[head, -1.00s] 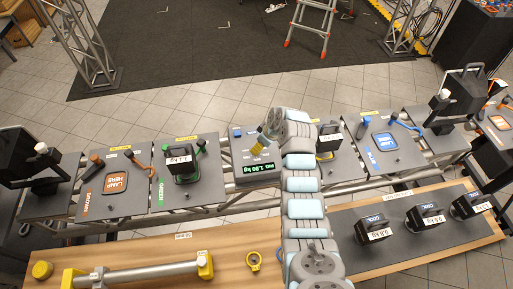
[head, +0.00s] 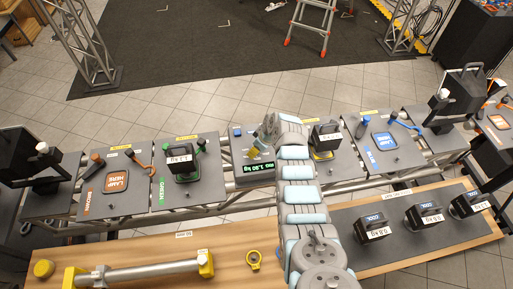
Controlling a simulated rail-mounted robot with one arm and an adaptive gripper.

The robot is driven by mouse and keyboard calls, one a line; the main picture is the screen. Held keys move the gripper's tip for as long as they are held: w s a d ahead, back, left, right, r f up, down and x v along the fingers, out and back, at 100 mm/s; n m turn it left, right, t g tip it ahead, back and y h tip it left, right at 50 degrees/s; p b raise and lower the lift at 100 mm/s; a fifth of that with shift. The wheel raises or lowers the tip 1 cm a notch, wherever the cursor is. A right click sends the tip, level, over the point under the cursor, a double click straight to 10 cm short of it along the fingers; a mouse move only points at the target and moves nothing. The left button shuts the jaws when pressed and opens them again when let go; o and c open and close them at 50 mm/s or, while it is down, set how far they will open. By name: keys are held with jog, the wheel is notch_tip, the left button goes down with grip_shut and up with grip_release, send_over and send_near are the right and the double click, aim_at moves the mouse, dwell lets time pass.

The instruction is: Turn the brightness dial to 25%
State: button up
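The centre panel (head: 243,182) has a dark display (head: 254,171) with green text that seems to read "MAX 1.80 kg". I cannot make out the brightness dial; my gripper and arm cover part of the panel.

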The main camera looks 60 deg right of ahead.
grip_shut()
jog(key=shift+m, duration=0.3)
jog(key=shift+w+a+m+h+p, duration=0.15)
jog(key=shift+m+h+p, duration=0.25)
jog(key=shift+m, duration=0.4)
jog(key=m+h+p, duration=0.1)
jog(key=m, duration=0.2)
jog(key=shift+m+g, duration=0.3)
jog(key=shift+g, duration=0.1)
jog(key=m+g+h+p, duration=0.1)
jog(key=m, duration=0.2)
jog(key=shift+m+g+h, duration=0.3)
jog(key=shift+m+g, duration=0.1)
jog(key=shift+m, duration=1.1)
